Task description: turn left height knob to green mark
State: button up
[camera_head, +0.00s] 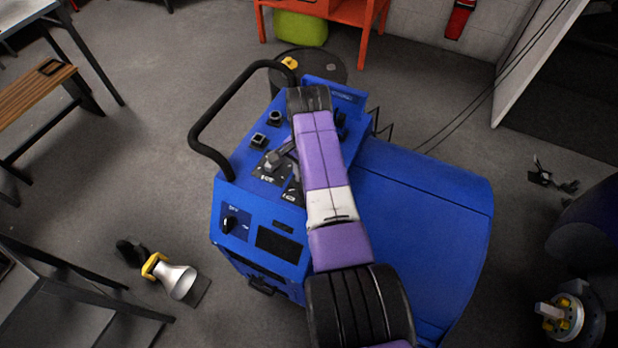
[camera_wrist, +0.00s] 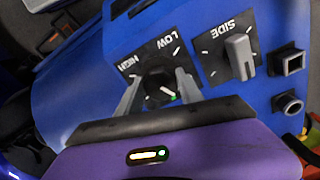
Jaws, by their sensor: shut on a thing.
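The dark round height knob (camera_wrist: 158,88) sits on a black dial plate (camera_wrist: 150,58) lettered HIGH and LOW in the wrist view. The lettering appears upside down. My gripper (camera_wrist: 159,77) is shut on this knob, with one grey finger on each side. A small green mark (camera_wrist: 169,96) shows at the knob's lower right, close to the right finger. I cannot tell exactly where the knob's pointer stands. In the head view my arm covers this knob, and the blue console (camera_head: 235,195) carries the dials.
A grey SIDE knob (camera_wrist: 240,55) stands just right of my gripper. A black handrail (camera_head: 205,118) rises at the console's left. A bench (camera_head: 38,92) stands at the far left.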

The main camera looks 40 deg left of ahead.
jog(key=m, duration=0.5)
jog(key=shift+w+a, duration=0.1)
jog(key=shift+a, duration=0.05)
jog(key=shift+m, duration=0.4)
jog(key=o, duration=1.4)
jog(key=shift+r, duration=0.1)
notch_tip(320, 180, up, 8)
jog(key=shift+f, duration=0.15)
